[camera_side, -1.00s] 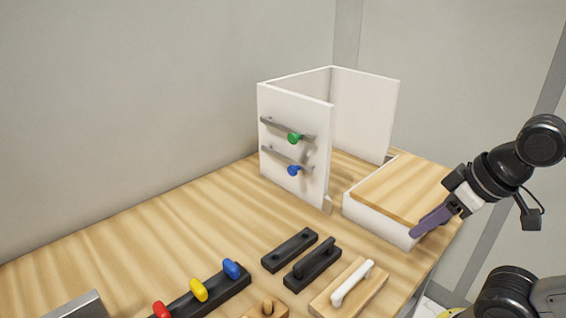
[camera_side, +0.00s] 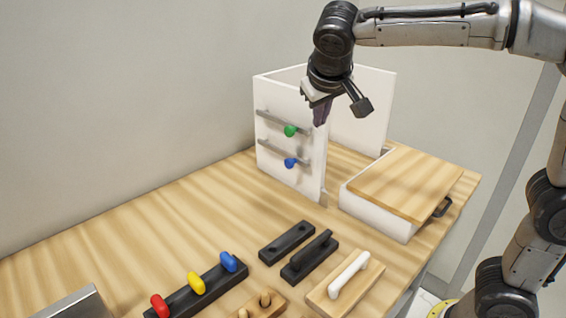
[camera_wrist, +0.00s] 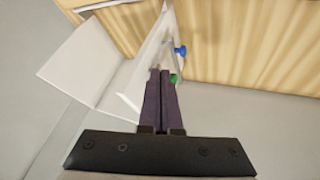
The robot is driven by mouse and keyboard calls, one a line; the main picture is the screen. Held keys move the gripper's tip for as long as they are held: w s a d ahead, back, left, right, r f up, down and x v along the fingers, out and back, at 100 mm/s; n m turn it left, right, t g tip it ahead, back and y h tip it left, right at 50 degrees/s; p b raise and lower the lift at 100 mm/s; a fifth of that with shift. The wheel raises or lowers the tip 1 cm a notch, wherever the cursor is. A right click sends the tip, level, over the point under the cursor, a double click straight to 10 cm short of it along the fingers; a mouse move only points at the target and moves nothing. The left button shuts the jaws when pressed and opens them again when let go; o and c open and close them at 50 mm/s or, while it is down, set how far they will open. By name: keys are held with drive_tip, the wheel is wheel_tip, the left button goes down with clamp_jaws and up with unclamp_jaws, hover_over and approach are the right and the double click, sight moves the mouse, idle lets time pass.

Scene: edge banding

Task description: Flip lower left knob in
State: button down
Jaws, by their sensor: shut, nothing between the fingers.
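A white upright panel (camera_side: 275,165) carries two grey bars. A green knob (camera_side: 290,130) sits on the upper bar and a blue knob (camera_side: 290,163) on the lower bar. In the wrist view the blue knob (camera_wrist: 181,50) and the green knob (camera_wrist: 174,78) show just right of the fingers. My gripper (camera_side: 319,116) is shut and empty, pointing down by the panel's upper right edge. It covers part of that edge, and I cannot tell whether it touches. In the wrist view the shut fingers (camera_wrist: 159,76) overlap the panel.
A wood-topped white box (camera_side: 375,208) with a dark handle (camera_side: 442,207) stands right of the panel. In front are a red knob (camera_side: 159,305), a yellow knob (camera_side: 197,284) and a blue knob (camera_side: 229,262) on a dark strip, plus several handle blocks.

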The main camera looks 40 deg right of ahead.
sight(282, 152)
drive_tip(key=w+a+f+n, duration=0.2)
drive_tip(key=w+a+f, duration=0.4)
drive_tip(key=a, duration=0.2)
drive_tip(key=shift+w+a+f+h, duration=0.25)
drive_tip(key=shift+a+f+h, duration=0.05)
drive_tip(key=shift+f, duration=0.1)
drive_tip(key=shift+d+f, duration=0.1)
drive_tip(key=w+d+f, duration=0.4)
drive_tip(key=d+f, duration=0.4)
drive_tip(key=shift+d, duration=0.2)
drive_tip(key=shift+s, duration=0.1)
